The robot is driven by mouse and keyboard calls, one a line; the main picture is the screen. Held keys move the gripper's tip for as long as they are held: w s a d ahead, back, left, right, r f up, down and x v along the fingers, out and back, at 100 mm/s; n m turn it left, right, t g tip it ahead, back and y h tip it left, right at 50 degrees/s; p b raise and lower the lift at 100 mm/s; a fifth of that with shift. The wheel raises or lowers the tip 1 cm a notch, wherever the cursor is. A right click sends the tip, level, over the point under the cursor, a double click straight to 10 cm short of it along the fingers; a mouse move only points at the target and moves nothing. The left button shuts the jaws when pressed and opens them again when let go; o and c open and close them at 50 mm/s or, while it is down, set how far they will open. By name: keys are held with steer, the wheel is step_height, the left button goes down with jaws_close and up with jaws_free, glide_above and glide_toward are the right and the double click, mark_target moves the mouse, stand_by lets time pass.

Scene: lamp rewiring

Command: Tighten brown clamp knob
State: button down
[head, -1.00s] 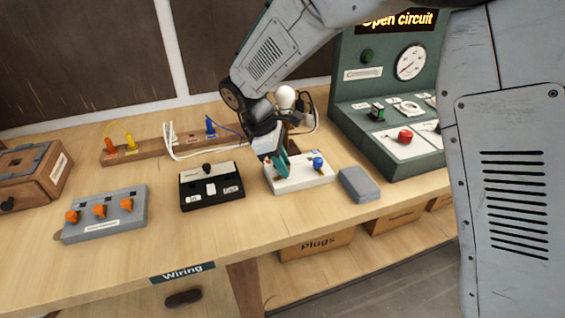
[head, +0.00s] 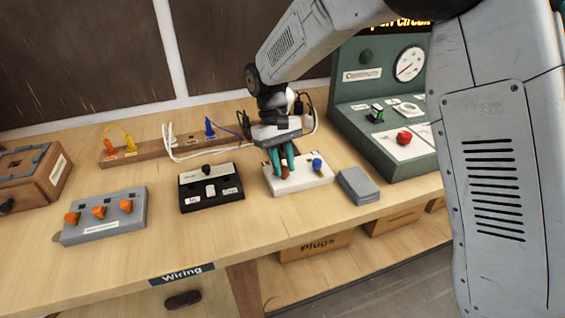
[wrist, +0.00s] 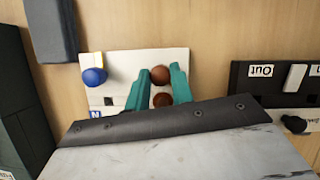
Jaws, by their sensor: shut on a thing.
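The white terminal block (head: 318,181) lies on the bench, with a brown clamp knob (head: 285,170) at its left and a blue clamp knob (head: 317,164) at its right. My gripper (head: 285,174) points down over the block, its teal fingers closed on either side of the brown knob. In the wrist view the brown knob (wrist: 160,75) sits between the fingertips, and the blue knob (wrist: 95,76) is to the left, clear of them. A second brown round piece (wrist: 162,99) shows between the fingers, nearer my gripper's body; I cannot tell what it is.
A black switch box (head: 212,192) stands left of the block, and a grey box (head: 358,185) close on its right. The green test panel (head: 392,168) rises behind right. White and blue cables run behind my gripper from the wooden strip (head: 153,153).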

steer(key=m+y, duration=0.1)
steer(key=m, duration=0.3)
steer(key=shift+d+m+y, duration=0.15)
steer(key=shift+m+y, duration=0.15)
steer(key=shift+y, duration=0.1)
steer(key=shift+d+m+y, duration=0.1)
steer(key=shift+m+y, duration=0.9)
steer(key=shift+m, duration=1.5)
steer(key=c, duration=1.2)
jaws_free()
steer(key=shift+r, duration=0.1)
steer(key=v, duration=0.7)
steer(key=shift+w+r, duration=0.15)
steer(key=shift+r, duration=0.1)
